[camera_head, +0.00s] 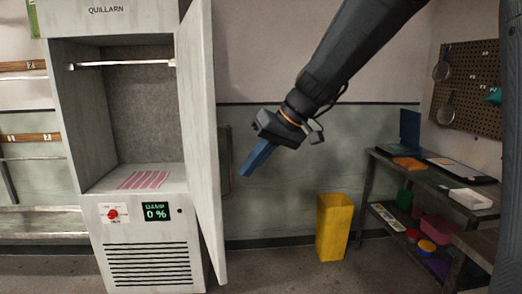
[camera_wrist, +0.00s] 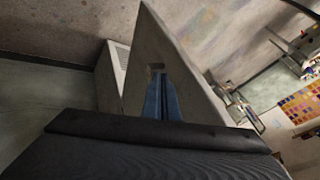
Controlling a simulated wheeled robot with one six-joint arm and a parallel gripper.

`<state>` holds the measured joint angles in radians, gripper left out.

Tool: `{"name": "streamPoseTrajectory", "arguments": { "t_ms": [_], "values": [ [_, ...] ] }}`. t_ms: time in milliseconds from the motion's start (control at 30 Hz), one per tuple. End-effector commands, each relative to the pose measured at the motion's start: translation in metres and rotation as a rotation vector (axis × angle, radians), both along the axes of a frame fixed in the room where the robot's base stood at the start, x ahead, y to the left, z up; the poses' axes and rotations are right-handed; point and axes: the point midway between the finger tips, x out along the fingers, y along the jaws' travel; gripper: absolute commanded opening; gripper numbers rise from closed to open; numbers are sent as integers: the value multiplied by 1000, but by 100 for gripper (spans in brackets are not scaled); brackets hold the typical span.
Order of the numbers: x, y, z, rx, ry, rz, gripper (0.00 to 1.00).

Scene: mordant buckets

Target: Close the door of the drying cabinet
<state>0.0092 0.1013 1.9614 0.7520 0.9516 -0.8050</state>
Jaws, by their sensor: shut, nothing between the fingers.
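The drying cabinet (camera_head: 150,215) is a tall pale unit marked QUILLARN at the left of the head view. Its door (camera_head: 203,130) is hinged on the right side and stands open, swung out toward the camera. Inside are a hanging rail and a pink striped cloth (camera_head: 145,179) lying on the floor of the chamber. My gripper (camera_head: 246,172) is shut and empty, to the right of the door, with blue fingers pointing down and left. In the wrist view the blue fingers (camera_wrist: 161,98) point toward a pale panel (camera_wrist: 150,50), likely the door. Contact cannot be told.
A yellow bin (camera_head: 334,228) stands on the floor right of the door. A dark shelf table (camera_head: 435,180) with trays and coloured bowls is at the right, below a pegboard (camera_head: 468,90). Wall racks (camera_head: 25,140) are at the left.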

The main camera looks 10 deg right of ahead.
Motion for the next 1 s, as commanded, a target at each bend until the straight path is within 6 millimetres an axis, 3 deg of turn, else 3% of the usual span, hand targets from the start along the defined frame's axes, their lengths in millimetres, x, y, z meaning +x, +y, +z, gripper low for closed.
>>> {"name": "streamPoseTrajectory", "arguments": {
  "t_ms": [100, 400, 1000],
  "values": [
    [4, 13, -18, 0, 4, 2, 0],
    [-6, 46, -16, 0, 1, 0, 0],
    [-5, 54, -16, -1, 0, -20, 0]
  ]
}}
